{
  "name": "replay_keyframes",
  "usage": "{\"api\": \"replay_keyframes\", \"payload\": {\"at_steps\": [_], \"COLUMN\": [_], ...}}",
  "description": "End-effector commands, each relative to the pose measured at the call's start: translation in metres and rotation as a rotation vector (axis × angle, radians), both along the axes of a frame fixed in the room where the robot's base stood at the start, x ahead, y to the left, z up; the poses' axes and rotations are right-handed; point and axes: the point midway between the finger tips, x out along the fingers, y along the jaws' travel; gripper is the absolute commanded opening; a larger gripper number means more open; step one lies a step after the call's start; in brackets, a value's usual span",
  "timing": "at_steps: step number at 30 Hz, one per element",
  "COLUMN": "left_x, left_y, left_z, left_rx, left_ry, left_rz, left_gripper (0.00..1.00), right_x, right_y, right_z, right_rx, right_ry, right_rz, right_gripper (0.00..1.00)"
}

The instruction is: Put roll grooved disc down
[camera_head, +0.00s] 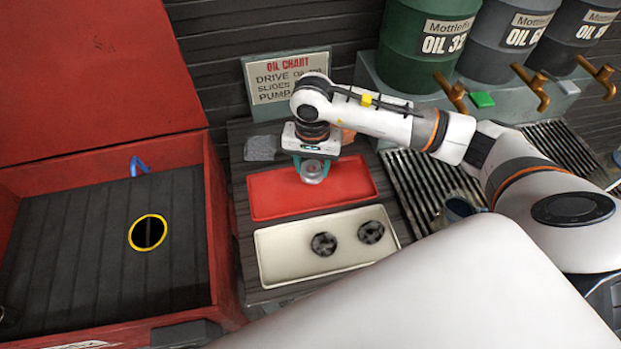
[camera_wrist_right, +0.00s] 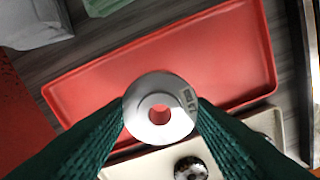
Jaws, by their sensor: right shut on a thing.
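The roll grooved disc (camera_wrist_right: 143,123) is a silver ring with a round centre hole and a small printed mark on its face. My right gripper (camera_head: 313,172) is shut on it; its green fingers press both sides in the wrist view (camera_wrist_right: 160,117). The disc also shows in the head view (camera_head: 314,170), over the red tray (camera_head: 272,206). I cannot tell whether it touches the tray. The red tray holds nothing else that I can see. It also shows in the wrist view (camera_wrist_right: 225,50). My left gripper is not in view.
A cream tray (camera_head: 282,272) in front of the red one holds two dark round parts (camera_head: 323,244). A red machine box (camera_head: 215,225) stands left. An oil chart sign (camera_head: 284,82) and grey cloth (camera_head: 262,147) are behind. Oil drums (camera_head: 425,45) and a drain grate (camera_head: 425,185) are right.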

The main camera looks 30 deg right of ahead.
Motion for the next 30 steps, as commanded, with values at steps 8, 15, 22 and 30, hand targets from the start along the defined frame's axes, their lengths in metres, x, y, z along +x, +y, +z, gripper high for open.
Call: {"api": "replay_keyframes", "payload": {"at_steps": [8, 15, 22, 30], "left_x": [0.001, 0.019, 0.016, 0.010], "left_y": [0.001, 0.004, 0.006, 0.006], "left_z": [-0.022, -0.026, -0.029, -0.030], "left_rx": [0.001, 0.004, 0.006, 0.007], "left_ry": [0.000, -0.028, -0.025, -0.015], "left_rz": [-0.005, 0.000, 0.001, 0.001], "left_gripper": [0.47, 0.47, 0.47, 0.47], "right_x": [0.000, 0.001, 0.001, 0.000], "right_y": [0.001, 0.000, 0.000, 0.000], "right_z": [-0.040, -0.054, -0.056, -0.057], "right_rx": [0.001, 0.000, 0.000, -0.001], "right_ry": [0.002, -0.003, -0.003, -0.001], "right_rz": [0.002, 0.001, 0.002, 0.002], "right_gripper": [0.13, 0.13, 0.13, 0.68]}}
